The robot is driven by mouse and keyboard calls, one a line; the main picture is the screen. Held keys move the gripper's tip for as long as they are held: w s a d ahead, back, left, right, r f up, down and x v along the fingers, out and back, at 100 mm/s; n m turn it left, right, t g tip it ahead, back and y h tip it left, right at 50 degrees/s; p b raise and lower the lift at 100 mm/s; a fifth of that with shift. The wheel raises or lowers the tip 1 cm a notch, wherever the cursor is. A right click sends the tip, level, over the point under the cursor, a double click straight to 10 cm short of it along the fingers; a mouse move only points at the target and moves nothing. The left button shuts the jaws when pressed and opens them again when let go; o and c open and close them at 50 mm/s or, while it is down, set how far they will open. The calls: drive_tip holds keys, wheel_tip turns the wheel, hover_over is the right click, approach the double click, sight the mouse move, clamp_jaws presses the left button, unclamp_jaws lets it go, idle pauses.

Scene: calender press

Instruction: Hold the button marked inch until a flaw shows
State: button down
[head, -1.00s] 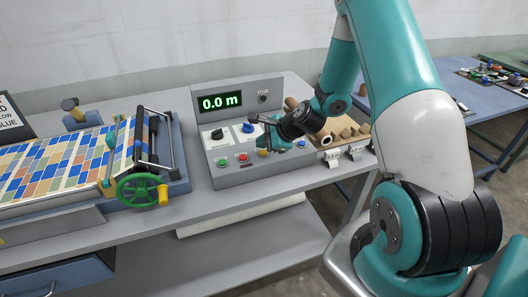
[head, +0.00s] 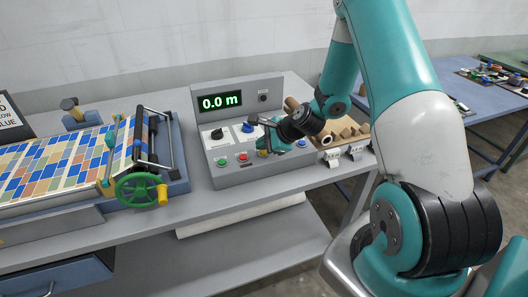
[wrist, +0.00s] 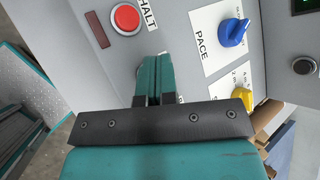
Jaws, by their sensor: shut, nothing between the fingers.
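The control box (head: 240,178) stands on the bench, its green display (head: 220,102) reading 0.0 m. Its front has a green button (head: 222,162), a red button (head: 243,157) and a blue button (head: 301,144). In the wrist view the red button (wrist: 126,18) is labelled HALT. My gripper (wrist: 154,60) is shut and empty, its fingertips close over the panel just below HALT. A pale rim beside the fingertips suggests a button, mostly hidden. I cannot read an inch label or tell whether the fingers touch. The patterned sheet (head: 60,160) shows no flaw I can make out.
A blue knob marked PACE (wrist: 233,32) and a yellow knob (wrist: 243,96) lie right of my fingers in the wrist view. The press has a green handwheel (head: 140,190) left of the box. Wooden pieces (head: 345,130) sit right of it.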

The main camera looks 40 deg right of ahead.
sight(263, 153)
drive_tip(key=shift+f, duration=0.35)
idle(0.4)
idle(0.3)
drive_tip(key=shift+r+p, duration=0.5)
drive_tip(key=shift+r, duration=0.3)
wheel_tip(263, 153, up, 5)
drive_tip(key=p, duration=0.4)
drive_tip(key=shift+r, duration=0.1)
idle(0.3)
